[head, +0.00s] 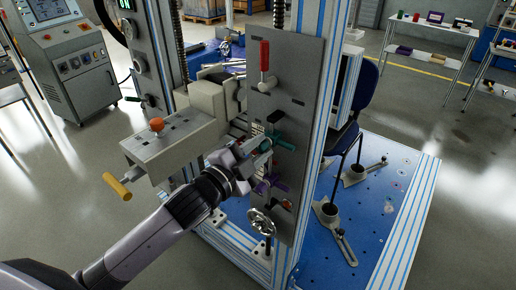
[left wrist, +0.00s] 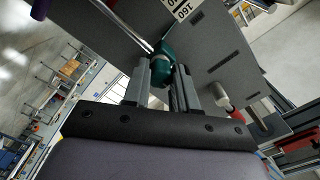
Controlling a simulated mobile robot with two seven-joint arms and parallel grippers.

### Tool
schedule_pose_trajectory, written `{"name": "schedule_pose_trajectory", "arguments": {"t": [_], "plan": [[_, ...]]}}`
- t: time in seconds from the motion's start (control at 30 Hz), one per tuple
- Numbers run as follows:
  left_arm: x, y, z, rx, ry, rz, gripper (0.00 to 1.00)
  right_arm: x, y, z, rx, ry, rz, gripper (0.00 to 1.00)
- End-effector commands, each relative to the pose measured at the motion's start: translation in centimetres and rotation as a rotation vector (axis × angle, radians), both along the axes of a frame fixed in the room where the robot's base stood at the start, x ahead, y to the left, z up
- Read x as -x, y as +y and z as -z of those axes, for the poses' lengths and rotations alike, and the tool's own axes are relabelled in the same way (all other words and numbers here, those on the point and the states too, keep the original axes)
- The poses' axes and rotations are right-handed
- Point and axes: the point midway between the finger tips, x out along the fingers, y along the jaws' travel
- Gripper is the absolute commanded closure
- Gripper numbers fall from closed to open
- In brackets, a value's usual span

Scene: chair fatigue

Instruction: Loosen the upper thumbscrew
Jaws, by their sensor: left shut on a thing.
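The upper thumbscrew is a teal knob (head: 284,143) on the front of the grey upright plate (head: 290,75). In the left wrist view the teal knob (left wrist: 160,66) lies between the two fingertips. My left gripper (head: 264,147) comes in from the lower left and is shut on this knob. Its fingers (left wrist: 160,85) hide part of the knob. A purple knob (head: 280,184) sits lower on the same plate, just below the gripper. My right gripper is in neither view.
A red-handled lever (head: 264,57) is high on the plate and a handwheel (head: 262,222) is low on it. A beige box with an orange knob (head: 156,124) and a yellow handle (head: 118,188) stands left of the gripper. The blue base plate (head: 375,205) lies to the right.

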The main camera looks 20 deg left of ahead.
Motion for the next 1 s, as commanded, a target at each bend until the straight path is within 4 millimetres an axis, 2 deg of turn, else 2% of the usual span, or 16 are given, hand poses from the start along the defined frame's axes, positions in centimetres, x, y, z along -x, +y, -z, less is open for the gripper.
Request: {"name": "schedule_pose_trajectory", "arguments": {"t": [0.03,0.07,0.13,0.53,1.0], "plan": [[0.0,0.0,0.0,0.002,0.0,-0.001,1.0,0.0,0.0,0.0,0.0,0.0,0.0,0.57],[0.0,0.0,0.0,0.002,0.0,-0.001,0.7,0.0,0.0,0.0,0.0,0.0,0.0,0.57],[0.0,0.0,0.0,0.001,0.0,-0.001,0.47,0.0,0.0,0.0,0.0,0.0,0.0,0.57],[0.5,0.2,0.1,0.0,0.0,0.0,0.47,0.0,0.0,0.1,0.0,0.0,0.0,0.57],[5.9,2.2,0.1,0.0,0.001,0.0,0.47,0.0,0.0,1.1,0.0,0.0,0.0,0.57]]}}
